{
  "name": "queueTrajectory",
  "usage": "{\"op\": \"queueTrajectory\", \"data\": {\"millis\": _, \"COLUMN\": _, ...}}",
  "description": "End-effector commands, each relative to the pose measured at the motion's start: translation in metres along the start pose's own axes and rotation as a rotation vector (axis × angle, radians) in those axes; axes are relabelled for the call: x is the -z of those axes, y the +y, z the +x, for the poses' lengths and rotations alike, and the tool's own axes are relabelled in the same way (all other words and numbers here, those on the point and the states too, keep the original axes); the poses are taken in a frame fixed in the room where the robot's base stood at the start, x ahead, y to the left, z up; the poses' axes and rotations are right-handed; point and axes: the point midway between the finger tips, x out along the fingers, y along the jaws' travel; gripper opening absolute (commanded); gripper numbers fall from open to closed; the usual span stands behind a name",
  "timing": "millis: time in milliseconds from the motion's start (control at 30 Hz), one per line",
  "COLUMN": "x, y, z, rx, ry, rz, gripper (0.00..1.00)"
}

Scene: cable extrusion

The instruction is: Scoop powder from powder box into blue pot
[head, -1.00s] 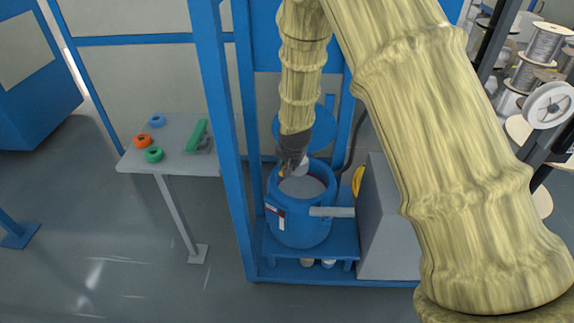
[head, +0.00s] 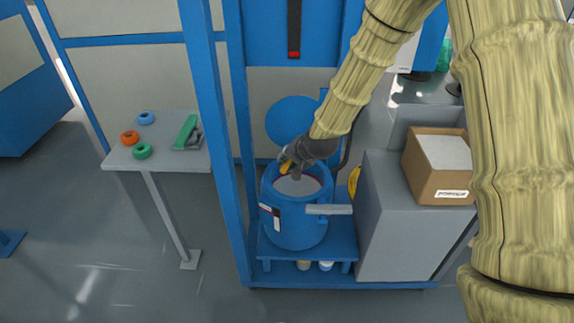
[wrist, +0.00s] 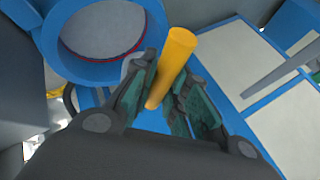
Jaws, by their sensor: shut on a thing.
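The blue pot (head: 292,226) stands open on a blue shelf, with grey-white powder (head: 298,186) inside; its rim (wrist: 72,72) and contents also show at upper left in the wrist view. My gripper (head: 288,163) is at the pot's back rim, tilted in from the right. It is shut on the yellow handle (wrist: 175,62) of the scoop, seen between the fingers in the wrist view. The scoop's bowl is mostly hidden, so I cannot tell whether it holds powder. The powder box (head: 425,181), brown cardboard with pale powder inside, sits on a grey cabinet to the right.
A blue frame post (head: 222,130) stands left of the pot. A grey bar (head: 329,209) juts out at the pot's front right. A small table (head: 122,157) at left holds coloured rings and a green tool. The round blue lid (head: 290,118) is behind the pot.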

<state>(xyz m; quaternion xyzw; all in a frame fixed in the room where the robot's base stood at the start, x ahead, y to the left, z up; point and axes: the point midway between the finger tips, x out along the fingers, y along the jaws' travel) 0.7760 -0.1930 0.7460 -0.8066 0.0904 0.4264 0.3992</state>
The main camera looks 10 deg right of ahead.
Motion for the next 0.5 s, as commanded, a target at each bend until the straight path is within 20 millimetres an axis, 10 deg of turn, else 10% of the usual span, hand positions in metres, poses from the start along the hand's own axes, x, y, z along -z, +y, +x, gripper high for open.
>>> {"op": "queueTrajectory", "data": {"millis": 500, "x": 0.000, "y": 0.015, "z": 0.001, "rx": 0.147, "ry": -0.001, "rz": 0.064, "gripper": 0.00}}
